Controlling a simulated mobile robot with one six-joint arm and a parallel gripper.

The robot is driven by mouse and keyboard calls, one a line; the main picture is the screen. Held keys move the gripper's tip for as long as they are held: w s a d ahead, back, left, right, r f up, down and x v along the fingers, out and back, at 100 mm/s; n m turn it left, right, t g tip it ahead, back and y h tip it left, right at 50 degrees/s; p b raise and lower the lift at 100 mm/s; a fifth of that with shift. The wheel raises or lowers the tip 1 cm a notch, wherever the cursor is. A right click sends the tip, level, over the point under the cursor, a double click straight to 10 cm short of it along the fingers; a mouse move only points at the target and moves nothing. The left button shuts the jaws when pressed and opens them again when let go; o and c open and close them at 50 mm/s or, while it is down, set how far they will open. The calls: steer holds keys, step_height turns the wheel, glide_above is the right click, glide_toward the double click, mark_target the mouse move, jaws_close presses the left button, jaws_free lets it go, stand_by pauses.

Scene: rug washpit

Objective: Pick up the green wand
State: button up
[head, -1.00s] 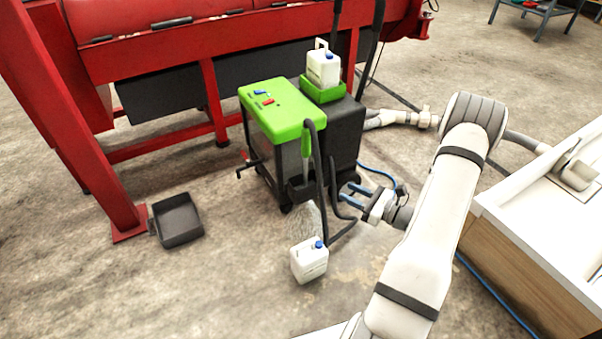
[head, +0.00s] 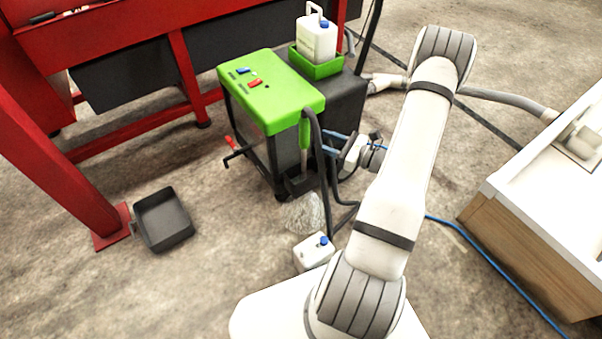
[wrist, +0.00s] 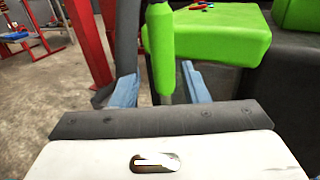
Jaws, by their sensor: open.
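The green wand (head: 304,135) stands upright at the front right corner of the green-topped machine (head: 270,92), its lower end in a dark holder. In the wrist view the wand's green grip (wrist: 160,50) rises between my two blue fingers, slightly left of the middle. My gripper (head: 330,143) is open beside the wand, coming from the right; it also shows in the wrist view (wrist: 157,88). I cannot tell whether a finger touches the wand. A dark hose (head: 322,170) hangs right by the wand and passes close to my fingers.
A white jug (head: 316,38) stands in a green tray on the machine. Another white jug (head: 313,252) is on the floor in front. A black tray (head: 163,222) lies at left by the red frame (head: 60,165). A white counter (head: 530,190) stands at right.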

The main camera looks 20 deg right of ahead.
mark_target(309, 135)
steer(key=shift+o, duration=1.2)
steer(key=shift+w, duration=0.15)
steer(key=b+x, duration=0.1)
steer(key=x, duration=0.2)
steer(key=b+x, duration=0.1)
steer(key=x, duration=0.2)
steer(key=shift+a+f+b, duration=0.1)
steer(key=shift+f+b, duration=0.1)
steer(key=shift+b, duration=0.15)
steer(key=shift+w+a+r, duration=0.1)
steer(key=shift+w+a, duration=0.2)
steer(key=shift+w, duration=0.1)
steer(key=shift+c, duration=0.5)
steer(key=c, duration=0.9)
